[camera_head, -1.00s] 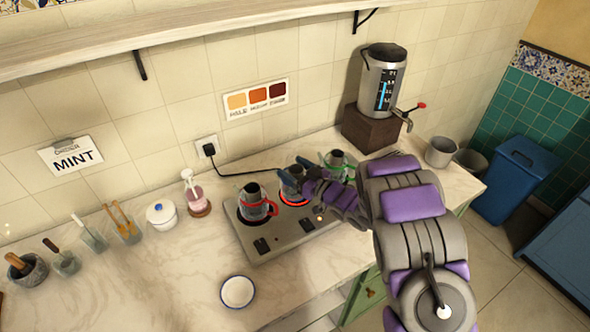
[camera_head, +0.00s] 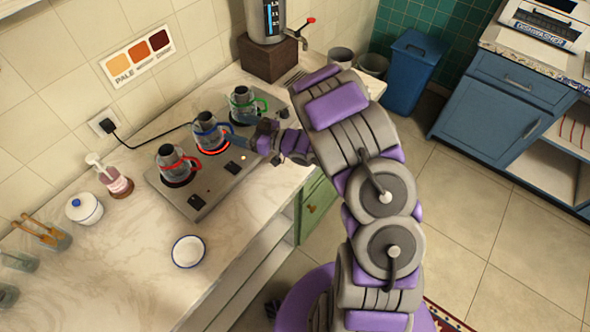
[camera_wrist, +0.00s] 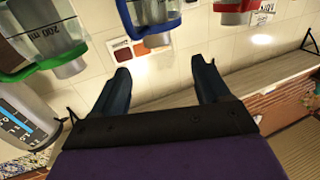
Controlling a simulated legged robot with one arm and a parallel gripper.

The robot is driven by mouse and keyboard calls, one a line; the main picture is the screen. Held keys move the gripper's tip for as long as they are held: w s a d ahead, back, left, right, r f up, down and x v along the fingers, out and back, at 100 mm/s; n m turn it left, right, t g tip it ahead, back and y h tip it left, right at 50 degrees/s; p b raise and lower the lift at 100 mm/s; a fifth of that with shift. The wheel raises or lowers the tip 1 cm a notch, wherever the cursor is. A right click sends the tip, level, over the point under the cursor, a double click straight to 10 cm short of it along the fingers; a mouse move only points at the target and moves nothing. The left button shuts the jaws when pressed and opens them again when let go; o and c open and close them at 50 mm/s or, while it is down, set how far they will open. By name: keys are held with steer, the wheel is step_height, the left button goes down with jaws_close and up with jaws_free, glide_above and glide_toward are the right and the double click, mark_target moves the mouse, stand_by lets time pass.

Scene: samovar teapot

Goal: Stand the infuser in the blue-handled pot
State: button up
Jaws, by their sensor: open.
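The blue-handled pot (camera_head: 205,128) stands in the middle of three glass pots on the hob, over a glowing red ring. The red-handled pot (camera_head: 172,161) is on its left and the green-handled pot (camera_head: 241,101) on its right. My gripper (camera_head: 237,131) is beside the blue-handled pot on its handle side. In the wrist view my gripper (camera_wrist: 163,74) is open with nothing between its fingers, and the blue-handled pot (camera_wrist: 156,14) shows just beyond them, cut off by the top edge. I cannot make out the infuser.
The hob (camera_head: 202,192) sits on the marble counter. A white bowl (camera_head: 188,252), a lidded jar (camera_head: 84,208) and a pump bottle (camera_head: 114,178) lie to its left. The samovar (camera_head: 264,20) on its block (camera_head: 268,58) stands behind the green-handled pot.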

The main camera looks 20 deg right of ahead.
steer(key=w+d+r+m+h, duration=0.1)
steer(key=w+d+r+h, duration=0.15)
steer(key=d+h, duration=0.4)
steer(key=w+d+r+m+h, duration=0.2)
steer(key=d+r+h, duration=0.1)
steer(key=d+h, duration=0.3)
steer(key=s+d+r+m+g+h, duration=0.3)
steer(key=s+d+r+m+h, duration=0.15)
steer(key=s+d, duration=0.5)
steer(key=s+a+r+m+g+y, duration=0.1)
steer(key=s+a+g, duration=0.2)
steer(key=s, duration=0.9)
steer(key=s+a+r+g+y, duration=0.1)
steer(key=s+a+g, duration=0.2)
steer(key=s, duration=1)
steer(key=s+a+r+m+g+y, duration=0.1)
steer(key=s+a+g, duration=0.3)
steer(key=s, duration=0.8)
steer(key=shift+s+a+r+m, duration=0.2)
steer(key=shift+a+r+m, duration=0.15)
steer(key=shift+a, duration=0.7)
